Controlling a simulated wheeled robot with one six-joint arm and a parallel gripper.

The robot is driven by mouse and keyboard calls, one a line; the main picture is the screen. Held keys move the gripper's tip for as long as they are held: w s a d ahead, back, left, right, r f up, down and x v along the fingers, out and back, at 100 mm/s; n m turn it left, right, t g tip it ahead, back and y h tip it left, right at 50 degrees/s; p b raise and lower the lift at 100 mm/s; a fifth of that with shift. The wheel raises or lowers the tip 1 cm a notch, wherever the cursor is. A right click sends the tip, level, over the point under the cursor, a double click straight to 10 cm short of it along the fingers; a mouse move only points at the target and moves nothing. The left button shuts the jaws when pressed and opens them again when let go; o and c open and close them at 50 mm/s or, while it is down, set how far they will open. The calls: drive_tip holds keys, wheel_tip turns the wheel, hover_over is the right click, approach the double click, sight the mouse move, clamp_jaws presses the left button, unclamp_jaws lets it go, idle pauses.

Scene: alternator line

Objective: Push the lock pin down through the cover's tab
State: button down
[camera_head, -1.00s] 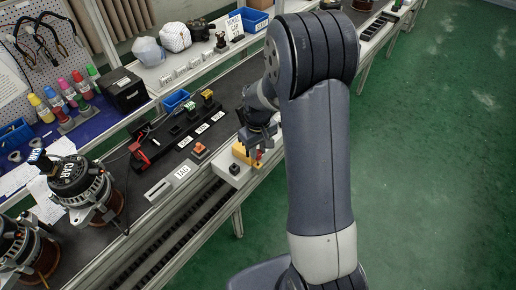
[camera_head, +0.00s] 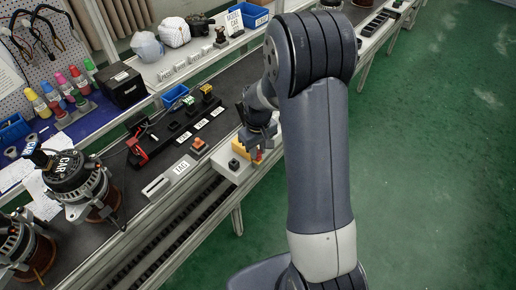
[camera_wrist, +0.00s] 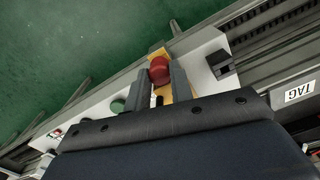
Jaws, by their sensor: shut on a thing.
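My gripper (camera_head: 258,152) points down over a yellow piece (camera_head: 239,150) on a white block (camera_head: 226,166) at the bench's front edge. In the wrist view, a round red knob (camera_wrist: 159,70) sits between the two fingers (camera_wrist: 161,76); I take it as the lock pin's head. The fingers are shut on it. The yellow piece (camera_wrist: 157,52), which looks like the cover with its tab, shows behind and beside the knob. The pin's shank and any hole in the tab are hidden, so I cannot tell how deep the pin sits.
A dark square button (camera_wrist: 221,64) stands on the white block beside the yellow piece. An orange-red button (camera_head: 198,144) and a TAG label (camera_head: 181,167) lie left of it on the bench. Alternators (camera_head: 75,180) stand farther left. Green floor (camera_head: 430,170) is open at right.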

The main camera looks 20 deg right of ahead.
sight(258, 152)
drive_tip(key=shift+f+b, duration=0.4)
drive_tip(key=shift+f, duration=0.15)
drive_tip(key=c, duration=1.2)
unclamp_jaws()
drive_tip(key=shift+o, duration=0.2)
drive_tip(key=shift+r, duration=0.1)
wheel_tip(258, 152, up, 11)
wheel_tip(258, 152, down, 11)
drive_tip(key=shift+f, duration=0.1)
drive_tip(key=shift+r+p, duration=0.55)
drive_tip(key=shift+r, duration=0.05)
